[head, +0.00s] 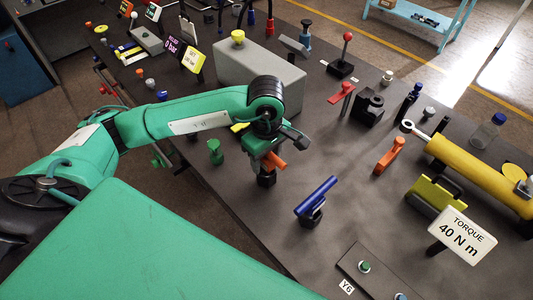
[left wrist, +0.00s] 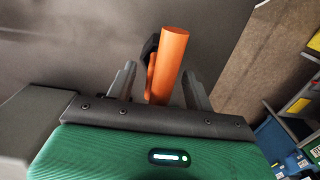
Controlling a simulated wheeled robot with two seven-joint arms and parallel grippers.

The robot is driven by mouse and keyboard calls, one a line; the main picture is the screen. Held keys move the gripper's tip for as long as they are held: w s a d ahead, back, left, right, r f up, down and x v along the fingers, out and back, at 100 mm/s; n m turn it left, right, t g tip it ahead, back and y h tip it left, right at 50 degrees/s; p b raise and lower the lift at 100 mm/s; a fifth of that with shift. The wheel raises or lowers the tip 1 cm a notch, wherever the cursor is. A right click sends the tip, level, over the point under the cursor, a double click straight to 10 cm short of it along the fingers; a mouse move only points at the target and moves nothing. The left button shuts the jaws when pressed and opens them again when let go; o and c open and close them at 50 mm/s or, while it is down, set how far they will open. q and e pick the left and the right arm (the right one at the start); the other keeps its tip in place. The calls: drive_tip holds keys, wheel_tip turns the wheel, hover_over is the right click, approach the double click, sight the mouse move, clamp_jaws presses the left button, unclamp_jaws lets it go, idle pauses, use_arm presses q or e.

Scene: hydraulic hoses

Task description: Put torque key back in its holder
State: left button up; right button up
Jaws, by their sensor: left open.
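My left gripper (head: 266,160) points down over the near part of the table. Its fingers are open on either side of an orange bar (head: 275,164), which also shows between the fingers in the left wrist view (left wrist: 168,62). A small black stand (head: 267,179) is directly below the bar; the bar looks seated on it, but the gripper hides part of the join. A blue bar (head: 317,196) lies tilted across a similar black stand (head: 311,217). No label marks either bar as the torque key. My right gripper is not in view.
A "TORQUE 40 N m" sign (head: 461,235), a yellow cylinder (head: 475,170) and an orange piece (head: 389,156) are to the right. A grey box (head: 245,73) stands behind my gripper and a green piece (head: 215,152) left of it. Bare table (head: 360,215) lies right of the blue bar.

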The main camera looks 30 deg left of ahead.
use_arm(q)
drive_tip(key=shift+r, duration=0.55)
wheel_tip(320, 180, up, 5)
drive_tip(key=shift+f+b, duration=0.1)
drive_tip(key=shift+b, duration=0.5)
wheel_tip(320, 180, up, 6)
drive_tip(key=shift+f, duration=0.1)
drive_tip(key=shift+r, duration=1.05)
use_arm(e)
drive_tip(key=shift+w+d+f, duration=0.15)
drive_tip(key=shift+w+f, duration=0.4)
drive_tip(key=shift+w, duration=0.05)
